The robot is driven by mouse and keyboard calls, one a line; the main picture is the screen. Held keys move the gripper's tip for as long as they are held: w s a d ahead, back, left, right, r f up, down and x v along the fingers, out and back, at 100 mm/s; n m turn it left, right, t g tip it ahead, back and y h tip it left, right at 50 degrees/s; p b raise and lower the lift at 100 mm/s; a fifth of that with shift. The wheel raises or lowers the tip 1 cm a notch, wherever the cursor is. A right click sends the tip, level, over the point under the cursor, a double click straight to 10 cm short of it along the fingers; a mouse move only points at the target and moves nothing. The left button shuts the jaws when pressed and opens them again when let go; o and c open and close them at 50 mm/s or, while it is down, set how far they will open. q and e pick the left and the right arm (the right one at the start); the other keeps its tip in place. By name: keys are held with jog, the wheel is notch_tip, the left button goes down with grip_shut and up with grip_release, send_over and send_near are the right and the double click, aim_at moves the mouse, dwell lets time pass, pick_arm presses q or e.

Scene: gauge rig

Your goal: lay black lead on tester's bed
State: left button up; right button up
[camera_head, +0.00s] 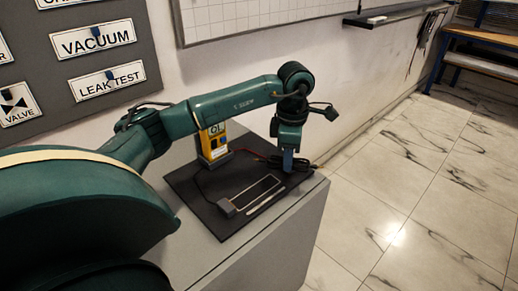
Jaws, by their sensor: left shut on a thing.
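My left gripper (288,168) points down at the mat's right back edge, right of the tester and beyond the outlined rectangle. It is shut on what looks like the black lead (304,164), whose dark coils show beside the fingers. The exact grip is too small to see. My right gripper is out of view.
The black mat (205,205) lies on a grey cabinet (270,255). A thin red lead (243,151) runs behind my gripper. A small grey block (227,208) and a pale strip (266,197) lie by the rectangle. Marble floor is clear to the right.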

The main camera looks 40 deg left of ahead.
aim_at(259, 189)
pick_arm(q)
jog(key=s+a+f+n, duration=0.1)
jog(key=a+n, duration=0.1)
jog(key=n, duration=0.1)
jog(key=a+f+n, duration=0.2)
jog(key=n, duration=0.2)
jog(key=s+a+f+n, duration=0.1)
jog(key=a+f+n, duration=0.1)
jog(key=a+n, duration=0.1)
jog(key=shift+s+n+b, duration=0.3)
jog(key=shift+b, duration=0.1)
jog(key=shift+f+b, duration=0.45)
jog(key=shift+f, duration=0.3)
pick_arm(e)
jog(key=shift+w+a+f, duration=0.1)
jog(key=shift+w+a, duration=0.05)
pick_arm(q)
jog(key=shift+f, duration=0.1)
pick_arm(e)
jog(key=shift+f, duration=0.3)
pick_arm(q)
jog(key=shift+f, duration=0.1)
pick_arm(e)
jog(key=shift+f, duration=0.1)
